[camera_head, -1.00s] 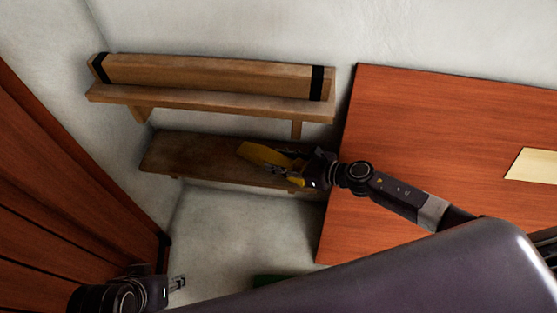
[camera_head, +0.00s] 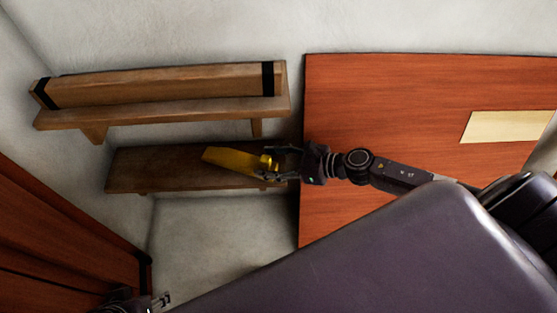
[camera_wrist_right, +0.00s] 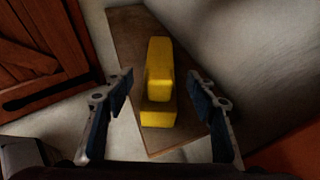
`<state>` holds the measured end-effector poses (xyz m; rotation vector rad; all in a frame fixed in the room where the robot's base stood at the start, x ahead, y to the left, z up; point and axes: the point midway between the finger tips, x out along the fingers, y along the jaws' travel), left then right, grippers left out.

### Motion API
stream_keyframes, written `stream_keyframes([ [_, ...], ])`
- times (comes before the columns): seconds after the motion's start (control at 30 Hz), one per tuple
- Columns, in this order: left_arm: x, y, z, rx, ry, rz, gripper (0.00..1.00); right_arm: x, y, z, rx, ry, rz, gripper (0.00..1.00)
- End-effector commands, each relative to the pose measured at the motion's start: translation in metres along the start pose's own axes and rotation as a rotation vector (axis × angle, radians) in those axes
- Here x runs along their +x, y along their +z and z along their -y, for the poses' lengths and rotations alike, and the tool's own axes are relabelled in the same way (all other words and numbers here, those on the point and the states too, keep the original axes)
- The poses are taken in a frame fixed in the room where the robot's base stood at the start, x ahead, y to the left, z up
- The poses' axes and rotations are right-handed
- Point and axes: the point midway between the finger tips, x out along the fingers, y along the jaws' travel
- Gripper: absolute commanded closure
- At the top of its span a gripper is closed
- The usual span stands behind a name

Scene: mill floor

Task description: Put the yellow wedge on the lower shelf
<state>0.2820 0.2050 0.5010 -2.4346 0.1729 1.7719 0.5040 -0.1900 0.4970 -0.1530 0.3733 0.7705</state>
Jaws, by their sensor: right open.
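The yellow wedge (camera_head: 230,160) rests on the lower shelf (camera_head: 135,170), toward its right end. It also shows in the right wrist view (camera_wrist_right: 159,70), lying on the brown board. My right gripper (camera_head: 272,165) is open at the wedge's near end. In the right wrist view its fingers (camera_wrist_right: 160,95) stand on both sides of the wedge, with a gap on each side. My left gripper (camera_head: 160,301) shows only in part at the bottom left, away from the shelves, and its opening is unclear.
The upper shelf (camera_head: 190,112) hangs above the lower one and holds a long wooden beam (camera_head: 160,85) with black bands. A red-brown wood panel (camera_head: 400,105) with a pale plate (camera_head: 507,126) is at the right. A wooden door (camera_head: 60,235) is at the lower left.

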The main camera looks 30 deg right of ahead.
Motion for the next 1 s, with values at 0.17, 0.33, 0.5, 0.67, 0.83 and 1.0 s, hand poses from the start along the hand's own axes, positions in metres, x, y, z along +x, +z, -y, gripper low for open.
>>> stream_keyframes([
  [0.17, -0.001, 0.000, 0.000, 0.000, 0.000, 0.000, 0.60, -0.024, -0.001, -0.001, 0.001, 0.001, -0.002, 0.48],
  [0.33, -0.001, 0.000, 0.000, 0.000, 0.000, -0.001, 0.60, -0.035, 0.000, -0.001, 0.000, 0.001, 0.000, 0.48],
  [0.5, -0.001, 0.000, 0.000, 0.000, 0.000, -0.001, 0.60, -0.037, 0.001, 0.000, -0.002, 0.001, 0.001, 0.48],
  [0.67, -0.001, 0.000, 0.000, -0.001, 0.000, -0.001, 0.60, -0.037, 0.001, 0.000, -0.001, 0.001, 0.001, 0.48],
  [0.83, -0.001, 0.000, 0.000, -0.001, 0.000, -0.001, 0.60, -0.036, 0.001, 0.000, -0.001, 0.001, 0.001, 0.48],
  [1.0, 0.000, 0.000, 0.000, -0.001, 0.001, 0.001, 0.60, -0.036, 0.001, 0.000, -0.001, 0.001, 0.001, 0.48],
])
